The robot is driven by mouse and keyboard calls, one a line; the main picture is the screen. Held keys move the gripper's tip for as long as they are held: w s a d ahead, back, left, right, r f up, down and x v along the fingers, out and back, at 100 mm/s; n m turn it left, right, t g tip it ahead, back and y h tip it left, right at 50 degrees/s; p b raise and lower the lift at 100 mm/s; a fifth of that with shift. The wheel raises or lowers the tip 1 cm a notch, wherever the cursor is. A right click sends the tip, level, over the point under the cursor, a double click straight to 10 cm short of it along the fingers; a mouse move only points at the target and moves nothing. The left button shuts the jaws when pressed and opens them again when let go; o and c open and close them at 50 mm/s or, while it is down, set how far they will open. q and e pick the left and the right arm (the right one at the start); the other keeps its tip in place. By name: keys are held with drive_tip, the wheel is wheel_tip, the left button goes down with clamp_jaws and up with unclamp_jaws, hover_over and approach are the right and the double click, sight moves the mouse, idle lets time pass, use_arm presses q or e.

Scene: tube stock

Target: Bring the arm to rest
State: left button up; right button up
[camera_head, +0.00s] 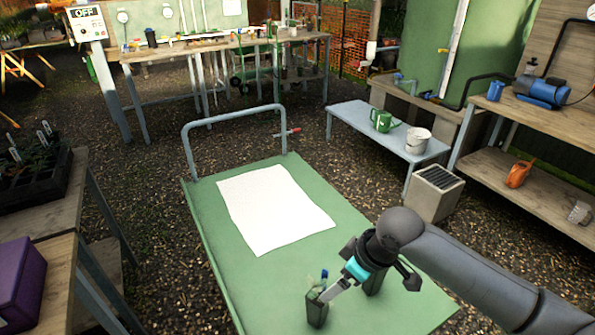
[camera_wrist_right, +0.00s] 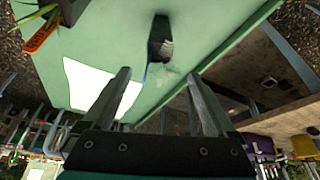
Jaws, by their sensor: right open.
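My right arm comes in from the right in the head view, and its gripper (camera_head: 328,294) hangs low over the green cart top (camera_head: 200,215). A small dark pot or cup (camera_head: 317,312) with clear and blue-tipped items in it stands by the fingertips. In the right wrist view my right gripper (camera_wrist_right: 160,76) is open, with nothing between its fingers. The dark pot (camera_wrist_right: 160,38) lies beyond the fingertips there, apart from them. A second dark pot (camera_head: 375,284) is partly hidden behind the gripper. My left gripper is not in view.
A white sheet (camera_head: 270,208) lies on the cart, whose grey handle (camera_head: 235,115) rises at the far end. A bench (camera_head: 385,138) holds a green watering can (camera_head: 382,121) and a white bucket (camera_head: 418,140). A purple box (camera_head: 20,280) and seedling tray (camera_head: 35,182) stand left.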

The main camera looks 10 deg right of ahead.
drive_tip(key=s+a+f+m, duration=0.1)
drive_tip(key=s+a+f, duration=0.2)
drive_tip(key=s+a, duration=0.45)
drive_tip(key=s+d+m+h, duration=0.3)
drive_tip(key=s+d+m, duration=0.4)
drive_tip(key=s, duration=0.6)
wheel_tip(320, 180, down, 21)
drive_tip(key=s+d+n+g, duration=0.1)
drive_tip(key=n, duration=0.1)
drive_tip(key=s+d+f+g, duration=0.1)
drive_tip(key=s+d+f, duration=0.1)
drive_tip(key=s+f, duration=1.3)
drive_tip(key=shift+s+d+b, duration=0.15)
drive_tip(key=shift+d+b, duration=0.15)
drive_tip(key=shift+d, duration=0.1)
drive_tip(key=shift+f, duration=0.1)
